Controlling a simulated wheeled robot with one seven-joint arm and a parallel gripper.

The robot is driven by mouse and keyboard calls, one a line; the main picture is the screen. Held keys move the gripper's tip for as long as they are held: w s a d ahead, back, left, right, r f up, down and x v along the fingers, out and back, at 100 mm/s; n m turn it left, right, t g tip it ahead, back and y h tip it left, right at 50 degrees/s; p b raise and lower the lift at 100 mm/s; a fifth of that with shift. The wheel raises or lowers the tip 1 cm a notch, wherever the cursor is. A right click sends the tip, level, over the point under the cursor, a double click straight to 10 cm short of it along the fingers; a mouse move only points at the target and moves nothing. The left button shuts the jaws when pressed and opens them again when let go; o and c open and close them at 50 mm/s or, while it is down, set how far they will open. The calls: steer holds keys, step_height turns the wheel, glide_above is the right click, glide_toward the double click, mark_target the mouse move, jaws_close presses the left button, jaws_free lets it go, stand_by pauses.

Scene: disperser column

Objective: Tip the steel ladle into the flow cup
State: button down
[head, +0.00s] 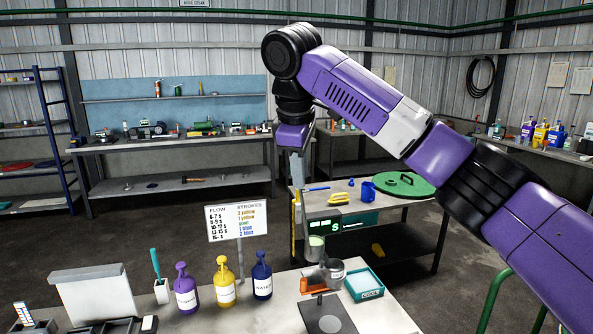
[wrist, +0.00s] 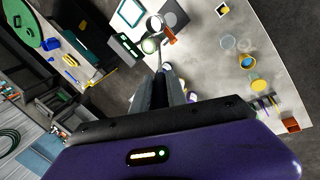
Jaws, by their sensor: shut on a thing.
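My gripper (wrist: 163,80) is shut, pointing down, above the front bench. It appears shut on the upright handle of the steel ladle, whose bowl (head: 316,252) hangs below with pale green liquid in it. The bowl also shows in the wrist view (wrist: 149,46), just beyond the fingertips. The bowl looks level. The grip point itself is partly hidden.
Purple (head: 185,290), yellow (head: 224,285) and dark blue (head: 262,279) pump bottles stand on the front bench, beneath a strokes chart (head: 236,220). A teal tray (head: 364,284) and a dark plate (head: 328,318) lie near the cup. A green-lit display (head: 335,225) stands behind.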

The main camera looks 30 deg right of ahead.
steer(key=shift+s+d, duration=0.1)
steer(key=shift+s+d+f+t, duration=0.2)
steer(key=shift+s+d+t, duration=0.15)
steer(key=shift+s, duration=0.3)
steer(key=shift+s+d, duration=0.1)
steer(key=shift+s+d+f, duration=0.15)
steer(key=shift+s+d, duration=0.05)
steer(key=shift+s, duration=0.05)
steer(key=shift+s+d+f+y, duration=0.1)
steer(key=shift+s+y, duration=0.05)
steer(key=shift+y, duration=0.15)
steer(key=shift+s+d+f+t, duration=0.15)
steer(key=shift+s+d+t, duration=0.25)
steer(key=shift+s, duration=0.15)
steer(key=shift+s+d+f, duration=0.15)
steer(key=shift+s+d, duration=0.05)
steer(key=shift+s, duration=0.15)
steer(key=shift+s+d+f+t, duration=0.1)
steer(key=shift+s+d+t, duration=0.1)
steer(key=shift+s+t, duration=0.1)
steer(key=shift+s+d+m+y, duration=0.1)
steer(key=shift+s+m+y, duration=0.05)
steer(key=shift+m+y, duration=0.15)
